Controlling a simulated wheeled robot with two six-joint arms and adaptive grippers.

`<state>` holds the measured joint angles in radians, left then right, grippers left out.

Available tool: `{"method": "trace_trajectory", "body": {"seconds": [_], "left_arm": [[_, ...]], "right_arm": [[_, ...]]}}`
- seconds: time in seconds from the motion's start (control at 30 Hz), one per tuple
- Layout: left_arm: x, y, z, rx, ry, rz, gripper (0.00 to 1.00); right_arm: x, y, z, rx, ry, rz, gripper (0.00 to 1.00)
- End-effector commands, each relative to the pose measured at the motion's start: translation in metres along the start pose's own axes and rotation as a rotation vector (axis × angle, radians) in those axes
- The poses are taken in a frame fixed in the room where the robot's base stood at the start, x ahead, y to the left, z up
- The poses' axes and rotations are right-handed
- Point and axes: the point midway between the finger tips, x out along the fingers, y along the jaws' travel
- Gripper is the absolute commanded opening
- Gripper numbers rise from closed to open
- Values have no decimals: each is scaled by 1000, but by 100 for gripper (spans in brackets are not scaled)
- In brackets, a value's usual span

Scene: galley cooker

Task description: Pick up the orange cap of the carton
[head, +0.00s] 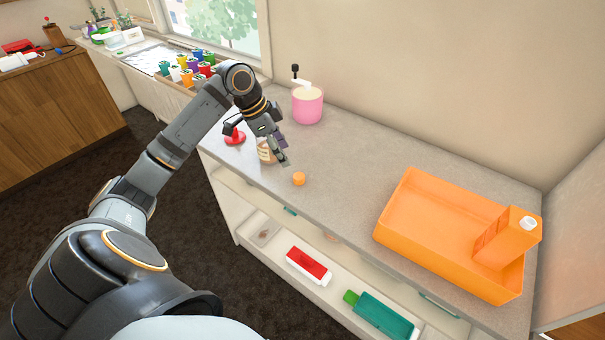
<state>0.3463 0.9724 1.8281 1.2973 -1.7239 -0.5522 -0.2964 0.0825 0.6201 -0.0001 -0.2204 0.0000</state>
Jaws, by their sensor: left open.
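The small orange cap (299,179) lies on the grey counter near its front edge, in the middle of the head view. My right gripper is not in view.
A pink pump container (307,106) stands at the back of the counter. A red object (235,136) lies left of the gripper. Coloured pots (187,69) stand by the window. Red (308,265) and green (381,316) items lie on the shelf below. The counter between cap and tray is clear.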

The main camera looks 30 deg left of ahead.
Motion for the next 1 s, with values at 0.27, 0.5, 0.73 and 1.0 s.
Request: {"method": "trace_trajectory", "body": {"seconds": [0.27,0.5,0.73,1.0], "left_arm": [[40,1,0,-1,1,2,57],[56,6,-2,-1,2,6,57],[90,9,-2,-2,1,2,57],[93,9,-1,0,-1,0,55]], "right_arm": [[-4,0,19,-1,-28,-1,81],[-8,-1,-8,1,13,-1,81],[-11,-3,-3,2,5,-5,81],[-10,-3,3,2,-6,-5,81]]}}
